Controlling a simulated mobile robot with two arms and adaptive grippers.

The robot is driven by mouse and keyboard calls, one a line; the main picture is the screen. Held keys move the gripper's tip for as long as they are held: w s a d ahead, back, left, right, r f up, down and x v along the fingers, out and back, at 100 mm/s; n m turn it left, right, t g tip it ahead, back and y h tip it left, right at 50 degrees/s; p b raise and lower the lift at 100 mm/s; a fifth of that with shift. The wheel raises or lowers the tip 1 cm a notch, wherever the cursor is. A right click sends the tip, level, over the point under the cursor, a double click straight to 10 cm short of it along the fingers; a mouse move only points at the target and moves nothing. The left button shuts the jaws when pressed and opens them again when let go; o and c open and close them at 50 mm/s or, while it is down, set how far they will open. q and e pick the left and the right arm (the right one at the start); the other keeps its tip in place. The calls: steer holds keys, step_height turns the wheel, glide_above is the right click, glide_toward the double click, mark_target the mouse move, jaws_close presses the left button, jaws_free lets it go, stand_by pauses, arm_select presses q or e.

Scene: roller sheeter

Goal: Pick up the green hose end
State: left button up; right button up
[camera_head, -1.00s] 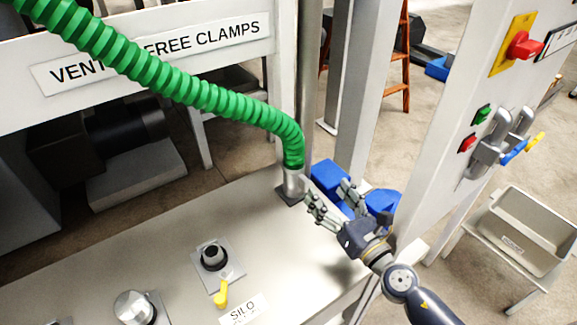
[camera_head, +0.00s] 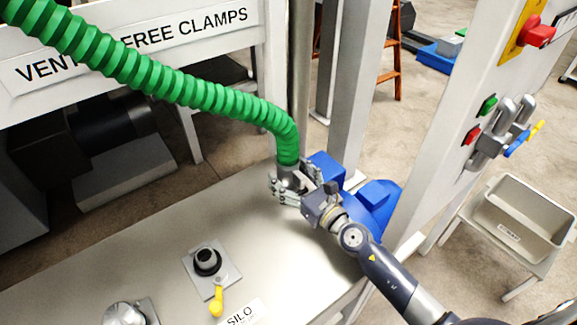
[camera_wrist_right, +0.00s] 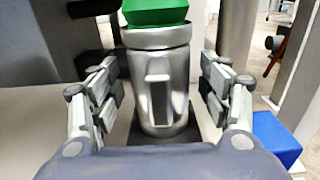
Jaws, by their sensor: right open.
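The green ribbed hose (camera_head: 165,82) runs from the upper left of the head view down to the far right of the metal table. Its end is a silver metal coupling (camera_wrist_right: 158,85), upright on a dark base plate (camera_wrist_right: 201,128). The green part (camera_wrist_right: 155,12) shows at the top of the right wrist view. My right gripper (camera_head: 284,185) is at the coupling. In the wrist view its open fingers (camera_wrist_right: 160,95) stand on either side of the coupling, with visible gaps. My left gripper is not in view.
The metal table (camera_head: 150,240) carries a black port (camera_head: 207,261) with a yellow handle (camera_head: 216,301). Blue equipment (camera_head: 372,205) lies just behind my right gripper. A white panel (camera_head: 470,90) with switches and levers stands to the right, above a grey bin (camera_head: 520,225).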

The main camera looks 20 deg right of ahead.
mark_target(286, 146)
steer(key=shift+w+a, duration=0.25)
steer(key=shift+w, duration=0.45)
steer(key=shift+w+a, duration=0.1)
steer(key=shift+w, duration=0.25)
steer(key=shift+s, duration=0.1)
steer(key=c, duration=1.3)
steer(key=shift+c, duration=1.3)
steer(key=shift+r+p, duration=0.45)
steer(key=shift+r, duration=0.05)
step_height(286, 146, up, 8)
steer(key=p, duration=0.7)
arm_select(q)
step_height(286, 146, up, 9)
steer(key=p, duration=0.1)
arm_select(e)
steer(key=shift+r, duration=0.6)
